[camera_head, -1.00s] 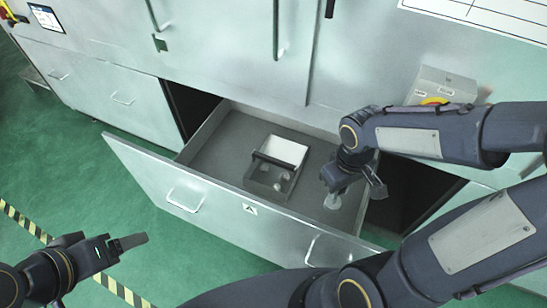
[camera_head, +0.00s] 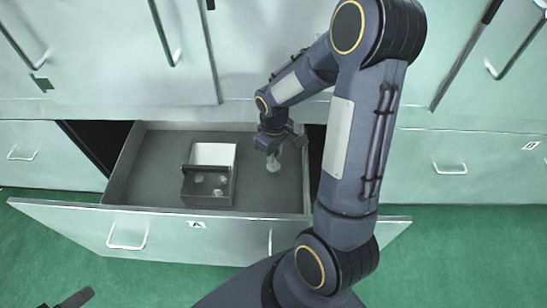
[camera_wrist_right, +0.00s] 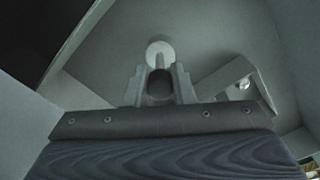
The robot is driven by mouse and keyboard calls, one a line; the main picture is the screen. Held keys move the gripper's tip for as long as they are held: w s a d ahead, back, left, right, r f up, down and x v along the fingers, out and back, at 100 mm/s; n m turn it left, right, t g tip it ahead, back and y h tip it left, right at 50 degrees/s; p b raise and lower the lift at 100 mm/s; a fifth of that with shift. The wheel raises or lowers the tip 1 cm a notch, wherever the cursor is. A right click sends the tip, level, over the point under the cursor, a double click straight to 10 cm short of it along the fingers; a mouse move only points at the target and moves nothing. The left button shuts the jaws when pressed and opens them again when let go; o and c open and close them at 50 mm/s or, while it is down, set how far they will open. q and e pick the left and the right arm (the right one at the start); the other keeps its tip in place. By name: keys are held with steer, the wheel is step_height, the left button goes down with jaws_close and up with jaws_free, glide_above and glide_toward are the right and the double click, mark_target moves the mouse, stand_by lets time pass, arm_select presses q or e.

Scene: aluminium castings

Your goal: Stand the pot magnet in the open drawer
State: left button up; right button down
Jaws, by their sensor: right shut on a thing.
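The pot magnet (camera_head: 273,165) is a small pale piece with a round base and a thin stem. My right gripper (camera_head: 271,147) is shut on its upper part, inside the right end of the open drawer (camera_head: 150,178). The magnet looks upright, base down; I cannot tell whether it touches the drawer floor. In the right wrist view the pale disc of the magnet (camera_wrist_right: 160,51) shows beyond the fingers of my right gripper (camera_wrist_right: 159,88). My left gripper (camera_head: 76,299) is only partly in view at the bottom left, away from the drawer.
A grey bin (camera_head: 208,198) with a white inside and small round items stands mid-drawer, left of the magnet. The drawer's left part is bare. The drawer front (camera_head: 165,232) and side walls bound the space. Closed cabinet doors (camera_head: 110,50) rise behind.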

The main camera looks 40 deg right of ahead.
mark_target(274, 169)
steer(key=shift+w+d+f, duration=0.2)
steer(key=shift+w+f, duration=0.15)
steer(key=shift+f, duration=0.1)
steer(key=shift+w+d+f, duration=0.1)
steer(key=shift+w+f, duration=0.05)
steer(key=shift+f, duration=1.55)
steer(key=shift+f+b, duration=0.3)
steer(key=shift+b, duration=0.2)
steer(key=c, duration=1.2)
jaws_free()
steer(key=shift+r, duration=0.1)
steer(key=shift+c, duration=0.2)
